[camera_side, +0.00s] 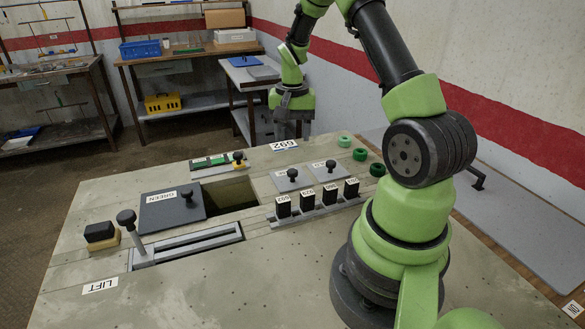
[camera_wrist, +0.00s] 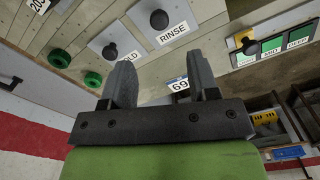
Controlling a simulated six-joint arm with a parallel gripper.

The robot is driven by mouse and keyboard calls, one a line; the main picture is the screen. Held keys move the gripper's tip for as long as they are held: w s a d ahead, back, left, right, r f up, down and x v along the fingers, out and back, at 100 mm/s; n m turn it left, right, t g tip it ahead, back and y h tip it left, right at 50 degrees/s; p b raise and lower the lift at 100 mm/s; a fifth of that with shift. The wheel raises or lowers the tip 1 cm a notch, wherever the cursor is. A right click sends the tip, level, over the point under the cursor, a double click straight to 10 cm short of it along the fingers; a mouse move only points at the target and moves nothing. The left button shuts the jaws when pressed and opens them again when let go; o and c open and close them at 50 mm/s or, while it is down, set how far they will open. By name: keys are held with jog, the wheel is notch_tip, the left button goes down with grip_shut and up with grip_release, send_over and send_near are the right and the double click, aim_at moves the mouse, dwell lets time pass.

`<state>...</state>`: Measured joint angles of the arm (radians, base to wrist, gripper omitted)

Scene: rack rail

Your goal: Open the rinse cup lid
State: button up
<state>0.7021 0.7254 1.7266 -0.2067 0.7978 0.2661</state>
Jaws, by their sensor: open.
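The rinse cup lid is a light grey square plate with a black ball knob, labelled RINSE, in the wrist view (camera_wrist: 188,14). In the side view it seems to be the left one of two such lids (camera_side: 286,184), lying flat on the bench. The other lid (camera_wrist: 98,45), its label partly hidden by a finger and ending in LD, sits beside it. My gripper (camera_side: 293,130) is open and empty, beyond the lids and above the bench's far edge. In the wrist view its fingers (camera_wrist: 160,62) point towards the lids, apart from both knobs.
Green rings (camera_side: 360,154) lie right of the lids. A rack (camera_side: 318,212) of several upright black blocks stands in front. A dark GREEN plate (camera_side: 160,212) with a knob lies beside an opening (camera_side: 232,194). A slotted lever (camera_side: 130,225) rises at left. A coloured panel (camera_side: 210,161) is behind.

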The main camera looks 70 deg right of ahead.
aim_at(292, 171)
notch_tip(292, 171, down, 10)
jog(key=shift+f, duration=0.1)
dwell(0.4)
